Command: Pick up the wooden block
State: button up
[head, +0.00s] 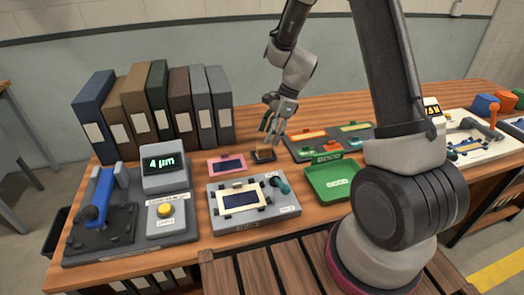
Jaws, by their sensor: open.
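My gripper (272,133) is open and points down over the middle of the table, left of the big arm links. A small dark brown piece (263,156) lies on the table just below its fingertips. It looks like the wooden block, but it is too small to be sure. The fingertips look above or behind it, and no contact shows. Nothing can be seen between the fingers.
A pink frame (226,164) lies left of the piece. A grey device with a dark window (253,203) stands in front. A green tray (330,180) is at right, before a dark tool mat (348,138). Binders (160,95) and a display unit (164,165) stand left.

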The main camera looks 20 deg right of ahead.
aim_at(264, 145)
jog(key=x, duration=0.6)
jog(key=shift+w+d+f, duration=0.15)
jog(key=shift+w+f, duration=0.05)
jog(key=shift+f, duration=0.1)
jog(key=c, duration=1.1)
